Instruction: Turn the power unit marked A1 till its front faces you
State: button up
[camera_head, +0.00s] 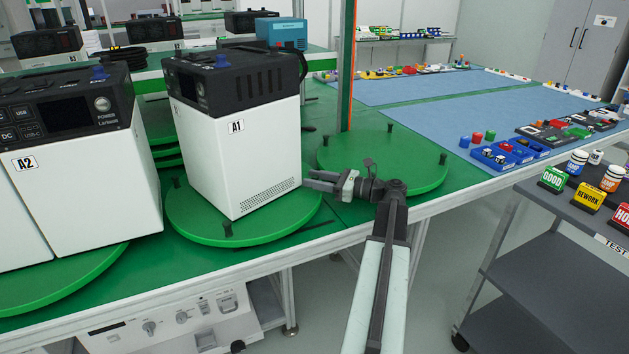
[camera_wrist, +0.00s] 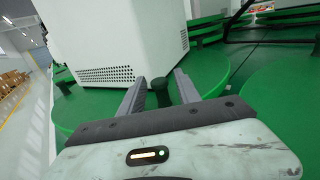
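The power unit A1 (camera_head: 245,155) stands upright on a green turntable (camera_head: 190,222). It has a white body, a black top and a blue knob. The face with the A1 label and a vent grille points towards the right front; a narrow face with a dark upper panel points left. In the wrist view the white unit (camera_wrist: 112,35) stands just beyond my fingers. My gripper (camera_head: 308,181) is at the turntable's right edge. In the wrist view my gripper (camera_wrist: 160,92) is open, with a dark peg (camera_wrist: 160,88) between its fingers and gaps beside it.
Unit A2 (camera_head: 85,190) stands on another turntable at the left. An empty turntable (camera_head: 385,165) with pegs lies right behind my gripper. Other dark pegs (camera_head: 227,229) stand on A1's turntable rim. A grey cart (camera_head: 560,260) with signs and bottles is at the right.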

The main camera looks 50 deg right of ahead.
jog(key=v, duration=0.8)
